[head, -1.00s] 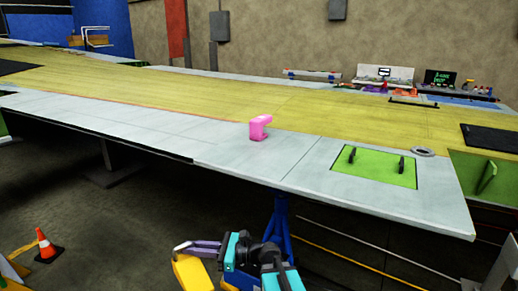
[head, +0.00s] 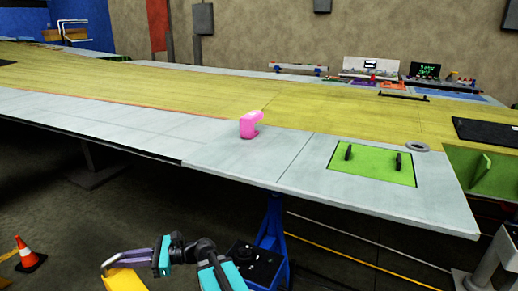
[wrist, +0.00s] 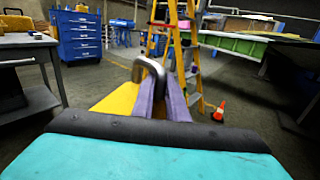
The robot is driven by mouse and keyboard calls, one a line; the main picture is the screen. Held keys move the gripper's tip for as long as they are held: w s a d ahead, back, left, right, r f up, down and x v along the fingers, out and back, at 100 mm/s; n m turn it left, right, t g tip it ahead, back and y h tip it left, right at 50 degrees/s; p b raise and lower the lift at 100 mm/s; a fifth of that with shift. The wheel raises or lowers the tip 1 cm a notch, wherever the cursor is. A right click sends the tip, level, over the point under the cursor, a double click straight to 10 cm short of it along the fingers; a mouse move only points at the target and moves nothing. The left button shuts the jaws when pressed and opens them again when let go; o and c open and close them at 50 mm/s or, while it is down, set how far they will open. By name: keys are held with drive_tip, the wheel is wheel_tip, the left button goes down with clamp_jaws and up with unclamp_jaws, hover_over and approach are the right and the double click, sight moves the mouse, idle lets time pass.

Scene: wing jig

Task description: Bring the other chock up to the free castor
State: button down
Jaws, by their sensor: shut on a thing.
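My gripper (head: 136,257) is low at the bottom left of the head view, in front of the long table. Its purple fingers (wrist: 161,98) are shut on a yellow chock (head: 126,281) with a bent grey handle. In the wrist view the yellow chock (wrist: 117,100) shows left of the fingers, with its grey handle (wrist: 148,70) between them. The chock is held clear of the table; its height above the floor is hard to tell. I cannot make out a castor or a second chock in any view.
A blue stand (head: 271,232) is under the table (head: 120,132), right of my gripper. An orange cone (head: 28,257) stands at left. The wrist view shows a yellow ladder (wrist: 187,60), blue drawers (wrist: 78,38) and open floor.

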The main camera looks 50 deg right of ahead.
drive_tip(key=shift+r, duration=0.15)
drive_tip(key=shift+w+d, duration=0.1)
drive_tip(key=shift+d, duration=0.05)
